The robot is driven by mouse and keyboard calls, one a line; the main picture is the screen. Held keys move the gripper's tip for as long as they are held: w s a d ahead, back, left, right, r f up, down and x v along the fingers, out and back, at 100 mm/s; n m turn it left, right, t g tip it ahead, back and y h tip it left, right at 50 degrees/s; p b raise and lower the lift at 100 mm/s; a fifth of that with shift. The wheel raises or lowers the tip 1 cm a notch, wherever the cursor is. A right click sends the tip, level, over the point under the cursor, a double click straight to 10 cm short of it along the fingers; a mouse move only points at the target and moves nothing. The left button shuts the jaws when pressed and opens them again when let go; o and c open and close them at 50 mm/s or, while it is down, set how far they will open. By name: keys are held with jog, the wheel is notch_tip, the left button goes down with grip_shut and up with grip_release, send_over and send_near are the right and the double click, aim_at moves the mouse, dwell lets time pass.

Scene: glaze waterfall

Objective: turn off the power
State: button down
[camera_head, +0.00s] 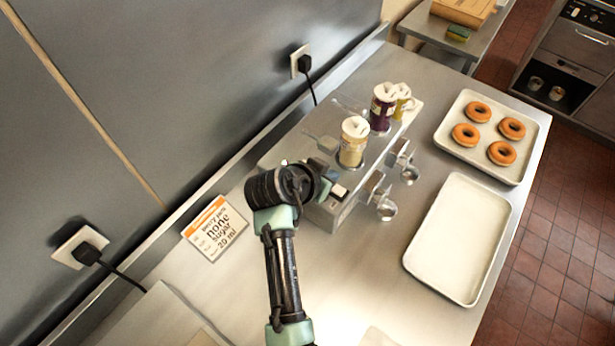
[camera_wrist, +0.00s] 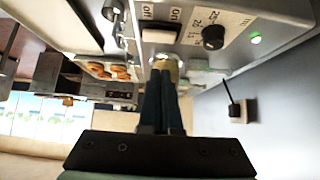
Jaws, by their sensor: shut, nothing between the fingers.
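The metal glaze machine (camera_head: 313,212) stands on the steel counter, with its control panel also in the wrist view (camera_wrist: 190,18). A white rocker switch (camera_wrist: 158,37) sits on the panel beside the "off" and "on" labels; it also shows in the head view (camera_head: 339,191). Which side is pressed I cannot tell. A green light (camera_wrist: 255,38) on the panel is lit. My gripper (camera_wrist: 165,72) is shut and empty, its fingertips just below the switch in the wrist view. Contact cannot be told. In the head view my wrist partly hides the fingers.
A black knob (camera_wrist: 213,37) is beside the switch. Jars (camera_head: 353,142) stand on the machine, with nozzles (camera_head: 385,209) at its side. An empty white tray (camera_head: 458,240) and a donut tray (camera_head: 535,135) lie to the right. A label card (camera_head: 215,228) and wall plugs (camera_head: 304,63) are nearby.

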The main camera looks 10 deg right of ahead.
jog(key=b+v, duration=0.2)
jog(key=v, duration=0.7)
jog(key=shift+s, duration=0.15)
jog(key=shift+a, duration=0.1)
jog(key=shift+a, duration=0.1)
